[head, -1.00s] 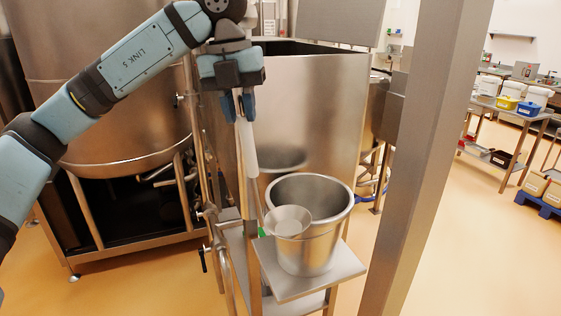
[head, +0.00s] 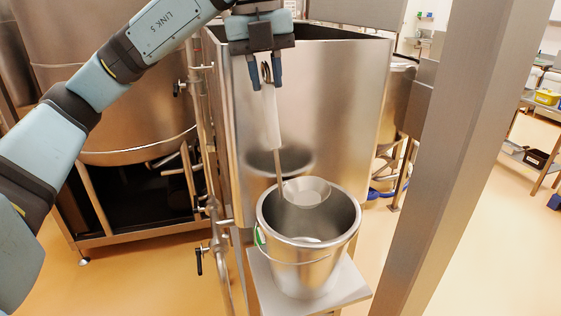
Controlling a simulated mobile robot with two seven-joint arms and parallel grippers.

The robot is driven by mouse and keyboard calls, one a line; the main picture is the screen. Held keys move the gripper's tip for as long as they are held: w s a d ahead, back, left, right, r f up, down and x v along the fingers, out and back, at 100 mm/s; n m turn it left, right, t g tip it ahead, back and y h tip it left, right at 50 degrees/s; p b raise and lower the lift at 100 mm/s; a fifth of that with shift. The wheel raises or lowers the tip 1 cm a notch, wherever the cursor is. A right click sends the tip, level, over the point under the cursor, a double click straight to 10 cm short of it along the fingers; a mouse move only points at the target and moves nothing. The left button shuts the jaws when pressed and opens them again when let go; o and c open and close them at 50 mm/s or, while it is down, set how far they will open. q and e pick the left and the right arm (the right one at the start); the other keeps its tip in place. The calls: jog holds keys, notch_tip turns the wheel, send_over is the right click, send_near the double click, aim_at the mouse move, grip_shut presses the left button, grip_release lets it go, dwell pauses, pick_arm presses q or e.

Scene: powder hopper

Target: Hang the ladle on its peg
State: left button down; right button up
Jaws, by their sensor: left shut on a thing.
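My left gripper (head: 266,78) points down at the upper middle, shut on the top of the ladle's pale handle. The ladle (head: 271,122) hangs almost upright from it, leaning a little. Its thin shaft runs down to a round steel bowl (head: 307,190), which shows over the back part of the steel bucket's mouth. I cannot tell whether the bowl touches the bucket. The bucket (head: 300,270) stands upright on a small steel shelf (head: 262,283). I cannot make out a peg. My right gripper is not in view.
A large square-sided steel hopper (head: 335,110) stands right behind the ladle. A thick steel post (head: 440,160) rises to the right of the bucket. Pipes with a black-handled valve (head: 199,262) stand at the left. A round steel vessel (head: 110,90) is behind my arm.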

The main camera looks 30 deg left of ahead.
pick_arm(q)
jog(key=shift+r, duration=0.1)
jog(key=shift+s, duration=0.1)
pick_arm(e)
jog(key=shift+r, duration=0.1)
pick_arm(q)
jog(key=shift+s+r, duration=0.1)
jog(key=shift+s, duration=0.1)
notch_tip(320, 180, down, 20)
jog(key=p, duration=0.1)
jog(key=shift+r, duration=0.15)
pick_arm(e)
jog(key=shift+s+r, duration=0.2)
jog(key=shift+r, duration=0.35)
pick_arm(q)
jog(key=shift+w, duration=0.1)
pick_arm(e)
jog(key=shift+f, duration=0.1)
